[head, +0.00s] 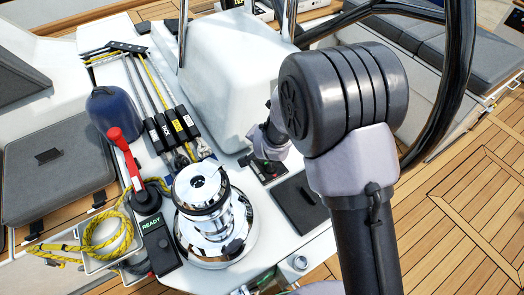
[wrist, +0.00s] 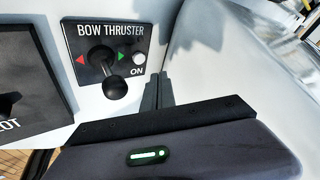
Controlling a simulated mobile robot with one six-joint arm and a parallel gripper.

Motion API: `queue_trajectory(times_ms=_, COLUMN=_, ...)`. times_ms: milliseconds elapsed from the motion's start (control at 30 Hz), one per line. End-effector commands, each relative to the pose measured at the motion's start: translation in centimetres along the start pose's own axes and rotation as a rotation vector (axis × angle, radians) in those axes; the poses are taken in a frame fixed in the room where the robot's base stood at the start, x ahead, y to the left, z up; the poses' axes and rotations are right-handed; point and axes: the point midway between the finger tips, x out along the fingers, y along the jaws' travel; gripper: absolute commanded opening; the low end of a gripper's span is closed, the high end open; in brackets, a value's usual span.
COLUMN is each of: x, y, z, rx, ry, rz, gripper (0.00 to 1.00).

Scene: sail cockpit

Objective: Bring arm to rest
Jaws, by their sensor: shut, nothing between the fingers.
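My arm fills the right half of the head view, with its dark rounded joint in front of the pale cockpit console (head: 218,70). The fingers point toward the white console wall, just right of the black BOW THRUSTER panel (wrist: 73,68). That panel has a black joystick (wrist: 115,89), red and green arrows and a round white ON button (wrist: 139,60). I see no contact with it.
Left of my arm stands a chrome winch (head: 205,215). Beside it are a red-handled lever (head: 121,150), a READY panel (head: 155,245), yellow rope (head: 100,235) and several black clutches (head: 170,125). A black steering wheel rim (head: 458,75) curves behind my arm. Teak deck (head: 450,240) is open at right.

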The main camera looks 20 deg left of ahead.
Motion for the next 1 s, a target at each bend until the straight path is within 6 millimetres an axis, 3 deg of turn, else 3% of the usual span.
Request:
queue_trajectory(times_ms=200, x=-2.7, y=-1.5, z=-1.5, rx=-0.001, ry=0.000, rz=0.000, gripper=0.00)
queue_trajectory(times_ms=600, x=-2.6, y=-1.4, z=-1.4, rx=-0.001, ry=0.000, rz=0.000, gripper=0.00)
queue_trajectory(times_ms=667, x=-3.4, y=-1.4, z=-2.0, rx=0.003, ry=0.000, rz=-0.002, gripper=0.00)
queue_trajectory(times_ms=767, x=-8.2, y=-1.1, z=-5.4, rx=0.017, ry=-0.004, rz=-0.005, gripper=0.00)
queue_trajectory(times_ms=867, x=-17.4, y=1.1, z=-9.5, rx=0.026, ry=-0.016, rz=-0.001, gripper=0.00)
queue_trajectory(times_ms=900, x=-21.4, y=2.5, z=-10.4, rx=0.027, ry=-0.020, rz=0.006, gripper=0.00)
queue_trajectory(times_ms=1000, x=-30.9, y=6.9, z=-10.4, rx=0.021, ry=-0.024, rz=0.032, gripper=0.00)
